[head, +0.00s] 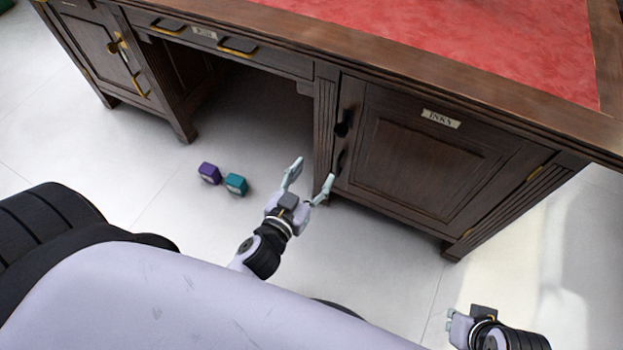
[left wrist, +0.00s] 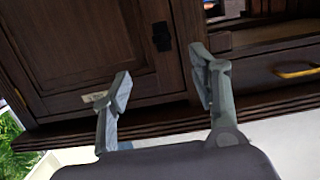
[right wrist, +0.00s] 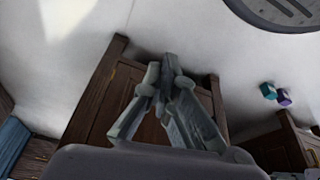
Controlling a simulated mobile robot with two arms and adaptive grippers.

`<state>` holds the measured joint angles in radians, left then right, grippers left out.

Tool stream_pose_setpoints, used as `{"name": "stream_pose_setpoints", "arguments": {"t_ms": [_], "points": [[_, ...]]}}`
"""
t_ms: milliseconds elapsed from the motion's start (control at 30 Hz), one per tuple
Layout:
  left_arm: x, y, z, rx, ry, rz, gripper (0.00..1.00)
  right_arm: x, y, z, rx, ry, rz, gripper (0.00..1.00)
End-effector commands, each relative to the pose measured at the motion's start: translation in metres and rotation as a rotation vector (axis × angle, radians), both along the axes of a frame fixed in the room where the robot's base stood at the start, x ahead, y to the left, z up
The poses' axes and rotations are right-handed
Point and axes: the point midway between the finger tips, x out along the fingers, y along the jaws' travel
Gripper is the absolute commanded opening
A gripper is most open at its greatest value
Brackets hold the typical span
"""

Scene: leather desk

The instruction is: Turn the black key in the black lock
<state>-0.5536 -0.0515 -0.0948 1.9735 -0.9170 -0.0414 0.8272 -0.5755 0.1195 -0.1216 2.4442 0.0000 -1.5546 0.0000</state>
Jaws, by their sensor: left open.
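The black lock (head: 343,126) is on the left edge of the dark wooden cabinet door labelled INKS. A small black shape stands out from it; I cannot clearly separate the key from the lock. In the left wrist view the black lock (left wrist: 161,37) shows beyond the gap between the fingers, with the picture upside down. My left gripper (head: 314,171) is open and empty, below and in front of the lock, apart from it. My right gripper (head: 452,326) is low at the right, away from the door; its fingertips meet in the right wrist view (right wrist: 164,68), with nothing visible between them.
A black handle (head: 340,162) sits just below the lock. A left cabinet has gold fittings (head: 117,45), and a drawer with gold pulls (head: 238,48) spans the knee space. Purple (head: 209,173) and teal (head: 236,184) cubes lie on the floor. The floor before the INKS door is clear.

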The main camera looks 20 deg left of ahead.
Motion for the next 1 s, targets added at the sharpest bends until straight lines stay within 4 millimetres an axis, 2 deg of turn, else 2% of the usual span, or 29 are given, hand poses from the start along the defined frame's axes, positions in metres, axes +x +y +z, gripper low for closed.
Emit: {"name": "stream_pose_setpoints", "arguments": {"t_ms": [167,267,800,1000], "points": [[0.007,0.001,0.009,-0.001,-0.027,0.002,0.55,-0.003,-0.001,0.007,0.000,-0.005,0.000,0.00],[0.019,0.000,0.008,0.000,-0.028,0.001,0.55,-0.003,-0.001,0.008,0.000,-0.005,-0.001,0.00],[0.124,-0.002,-0.009,0.002,-0.026,0.003,0.55,-0.003,-0.001,0.003,0.000,-0.005,0.000,0.00],[0.155,-0.004,-0.015,0.002,-0.024,0.003,0.55,-0.003,0.000,-0.001,0.000,-0.005,0.000,0.00]]}}
